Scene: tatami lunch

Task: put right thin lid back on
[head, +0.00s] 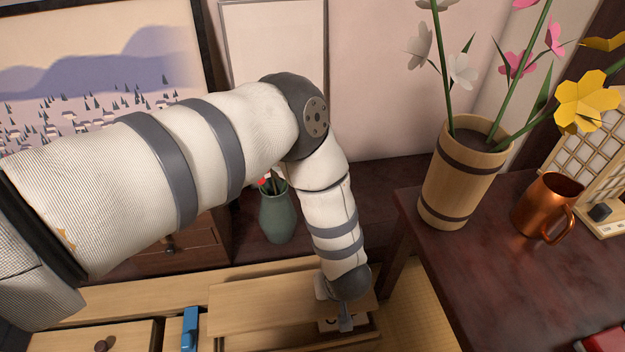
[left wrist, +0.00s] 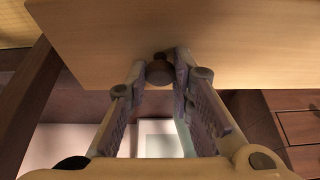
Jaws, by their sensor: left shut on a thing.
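A thin pale wooden lid (head: 258,300) shows at the bottom centre of the head view, over the right part of a wooden box (head: 128,305). My left gripper (head: 344,318) is at the lid's right end. In the left wrist view my left gripper (left wrist: 160,72) is shut on the lid's small brown knob (left wrist: 159,73), and the lid (left wrist: 200,42) fills the upper part. The open right part of the box shows below the lid's front edge. Whether the lid touches the box rim cannot be told. My right gripper is not in view.
Another lid (head: 75,338) with a brown knob (head: 101,346) lies on the left. A blue object (head: 190,325) is between them. A green vase (head: 277,215) stands behind. The dark table (head: 480,275) at right holds a wooden flower pot (head: 460,180) and a copper mug (head: 545,207).

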